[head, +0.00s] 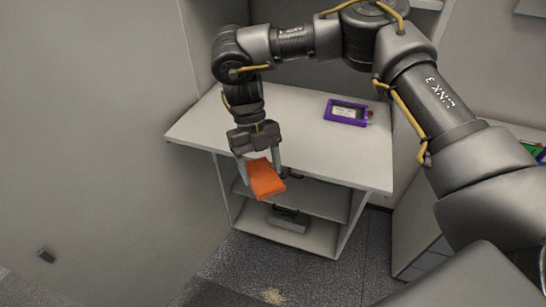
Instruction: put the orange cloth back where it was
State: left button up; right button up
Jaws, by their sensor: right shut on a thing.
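The orange cloth (265,179) is a folded, block-like piece in the head view. My right gripper (261,171) is shut on it, with the fingers pointing down. The cloth is tilted and shows in front of the front edge of the white table (225,125). I cannot tell its exact height against the tabletop. My left gripper is not in view.
A purple-framed device (347,112) lies on the back right of the tabletop. A grey and black object (288,219) sits on the bottom shelf under it. Most of the tabletop is clear. A wall stands close on the left, and drawers (415,235) stand on the right.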

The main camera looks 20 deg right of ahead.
aim_at(251, 180)
jog(key=a+f+n+h, duration=0.1)
jog(key=n, duration=0.2)
jog(key=s+n+t+h+b, duration=0.1)
jog(key=n, duration=0.2)
jog(key=s+a+f+n+h, duration=0.1)
jog(key=n, duration=0.2)
jog(key=shift+a+f+n+t, duration=0.3)
jog(key=shift+t, duration=0.1)
pick_arm(q)
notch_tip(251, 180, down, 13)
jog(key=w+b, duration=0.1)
jog(key=b, duration=1)
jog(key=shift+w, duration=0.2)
pick_arm(e)
jog(key=s+a+f+n+t+y, duration=0.1)
jog(key=s+a+f+n+t, duration=0.1)
jog(key=f+n, duration=0.5)
jog(key=s+a+f+n+t+y, duration=0.2)
jog(key=s+f+n+t, duration=0.3)
jog(key=n, duration=1.4)
jog(key=shift+s+a+f, duration=0.3)
jog(key=shift+a+f, duration=0.4)
jog(key=shift+f, duration=0.15)
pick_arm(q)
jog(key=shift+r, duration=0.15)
